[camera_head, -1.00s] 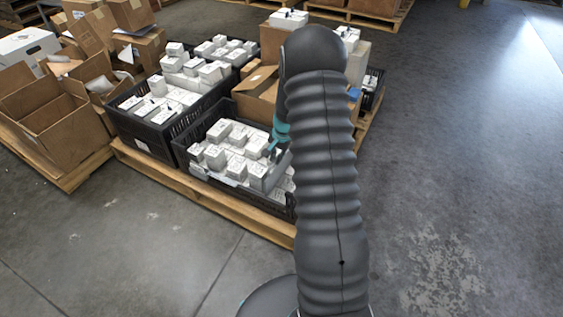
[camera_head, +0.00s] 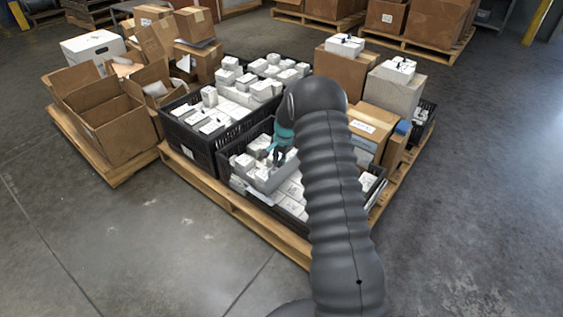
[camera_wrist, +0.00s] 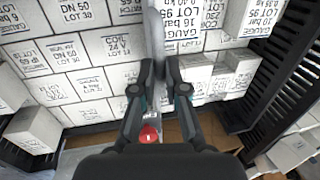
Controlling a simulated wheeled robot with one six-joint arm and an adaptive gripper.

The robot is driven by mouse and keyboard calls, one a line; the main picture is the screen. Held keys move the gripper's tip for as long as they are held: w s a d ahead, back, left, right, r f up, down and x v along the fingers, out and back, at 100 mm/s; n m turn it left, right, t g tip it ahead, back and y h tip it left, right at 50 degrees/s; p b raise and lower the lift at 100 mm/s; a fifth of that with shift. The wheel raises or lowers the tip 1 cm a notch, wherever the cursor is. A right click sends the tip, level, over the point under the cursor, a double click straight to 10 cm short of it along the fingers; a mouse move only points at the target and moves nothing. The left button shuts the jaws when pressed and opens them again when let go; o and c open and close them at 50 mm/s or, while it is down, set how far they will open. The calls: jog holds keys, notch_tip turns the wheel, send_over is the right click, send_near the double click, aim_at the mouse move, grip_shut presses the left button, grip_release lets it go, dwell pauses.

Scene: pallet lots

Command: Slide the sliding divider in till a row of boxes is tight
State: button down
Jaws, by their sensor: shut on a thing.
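The sliding divider is a thin grey upright plate (camera_wrist: 155,35) in the wrist view, with a red round knob (camera_wrist: 149,135) near its lower end. My gripper (camera_wrist: 160,70) is shut on the divider. In the head view my gripper (camera_head: 278,155) is down in the front black crate (camera_head: 250,200), with the grey divider (camera_head: 268,180) partly hidden below it. White labelled boxes (camera_wrist: 85,50) stand in rows left of the divider in the wrist view. More white boxes (camera_wrist: 210,75) lie to its right. Whether the row touches the divider is hard to tell.
A second black crate of white boxes (camera_head: 205,150) stands behind on the same wooden pallet (camera_head: 240,212). Brown cartons (camera_head: 345,72) stand at the pallet's right rear. Open cartons (camera_head: 105,115) fill another pallet at left. The floor in front is clear.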

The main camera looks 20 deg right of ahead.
jog(key=shift+a, duration=0.15)
jog(key=c, duration=1.2)
grip_release()
jog(key=shift+d, duration=0.2)
notch_tip(320, 180, up, 12)
jog(key=s+d, duration=0.1)
jog(key=s, duration=0.1)
jog(key=shift+f, duration=0.15)
jog(key=shift+d+n, duration=0.1)
jog(key=shift+n, duration=0.2)
